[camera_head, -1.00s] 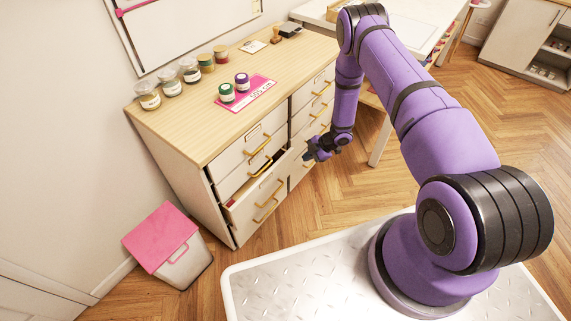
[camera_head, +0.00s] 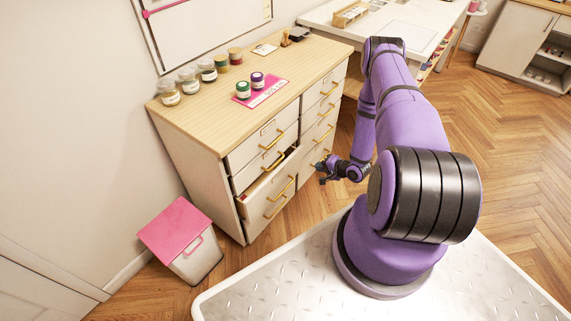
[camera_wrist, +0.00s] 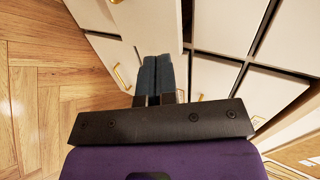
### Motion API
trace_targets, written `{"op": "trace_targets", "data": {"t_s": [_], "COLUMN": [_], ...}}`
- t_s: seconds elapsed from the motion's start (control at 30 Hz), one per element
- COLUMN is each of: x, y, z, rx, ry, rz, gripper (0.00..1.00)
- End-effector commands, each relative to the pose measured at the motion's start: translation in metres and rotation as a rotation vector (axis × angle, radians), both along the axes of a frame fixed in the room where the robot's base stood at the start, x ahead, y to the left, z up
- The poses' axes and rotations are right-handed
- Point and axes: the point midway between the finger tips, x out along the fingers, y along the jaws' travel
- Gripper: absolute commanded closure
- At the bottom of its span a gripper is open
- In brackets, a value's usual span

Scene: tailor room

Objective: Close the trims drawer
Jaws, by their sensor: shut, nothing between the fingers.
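The trims drawer seems to be the drawer (camera_head: 268,186) that stands partly pulled out of the left column of the white cabinet (camera_head: 190,172); its label is too small to read. A little of its inside shows behind its front. My gripper (camera_head: 322,171) is in front of the cabinet, to the right of the open drawer and apart from it in the head view. In the wrist view my gripper (camera_wrist: 159,75) has its two dark fingers side by side, shut and empty, pointing at the white drawer fronts with brass handles.
Jars (camera_head: 189,80) and two thread spools (camera_head: 250,85) on a pink card stand on the cabinet's wooden top. A pink-lidded bin (camera_head: 176,228) stands on the floor left of the cabinet. A white table (camera_head: 400,32) is behind. Wooden floor (camera_head: 510,150) is clear at right.

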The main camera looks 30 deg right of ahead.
Motion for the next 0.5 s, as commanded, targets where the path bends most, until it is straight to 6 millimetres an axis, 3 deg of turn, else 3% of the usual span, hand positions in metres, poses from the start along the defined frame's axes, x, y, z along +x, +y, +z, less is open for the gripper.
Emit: {"op": "trace_targets", "data": {"t_s": [0.17,0.5], "x": [0.007,0.054], "y": [0.001,0.019], "z": [-0.005,-0.035], "rx": [0.020,0.016], "ry": [0.004,0.004], "rz": [-0.022,-0.016], "gripper": [1.00,1.00]}}
